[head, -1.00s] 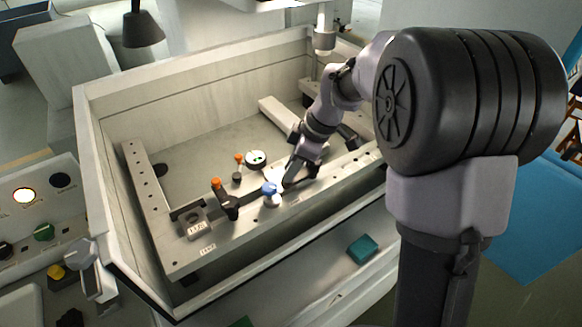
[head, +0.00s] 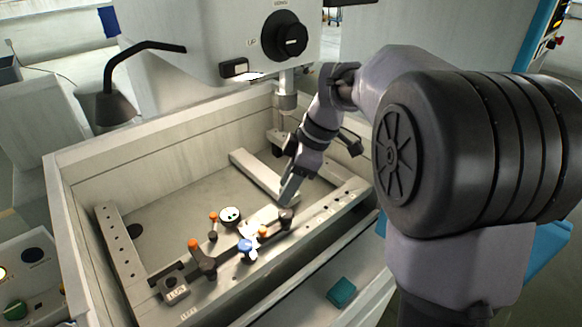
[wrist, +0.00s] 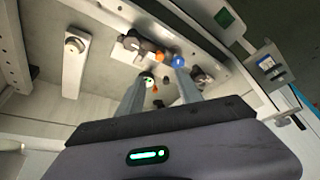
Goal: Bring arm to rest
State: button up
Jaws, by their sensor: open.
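My gripper (head: 288,193) hangs inside the machine tank, above the front clamping rail, in the head view. The blue knob also shows beyond the fingertips in the wrist view (wrist: 178,61). My gripper appears clear of all of these.
Another orange-topped clamp (head: 203,257) and a labelled block (head: 173,288) stand on the rail's left end. The tank wall (head: 65,215) surrounds the work area. The machine head (head: 286,95) hangs behind my arm. A teal block (head: 342,291) lies on the front ledge.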

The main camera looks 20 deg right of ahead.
jog(key=v, duration=0.2)
jog(key=shift+d+r, duration=0.15)
jog(key=shift+r, duration=0.2)
jog(key=s+a+f+m+t+h+b, duration=0.1)
jog(key=s+a+f+m+t+b, duration=0.1)
jog(key=s+m, duration=0.7)
jog(key=s+a+f+m+t+h+b, duration=0.1)
jog(key=s+a+f+m+t+b, duration=0.1)
jog(key=s+a+f+m+b, duration=0.3)
jog(key=s+m, duration=0.4)
jog(key=s, duration=0.4)
jog(key=shift+s, duration=0.3)
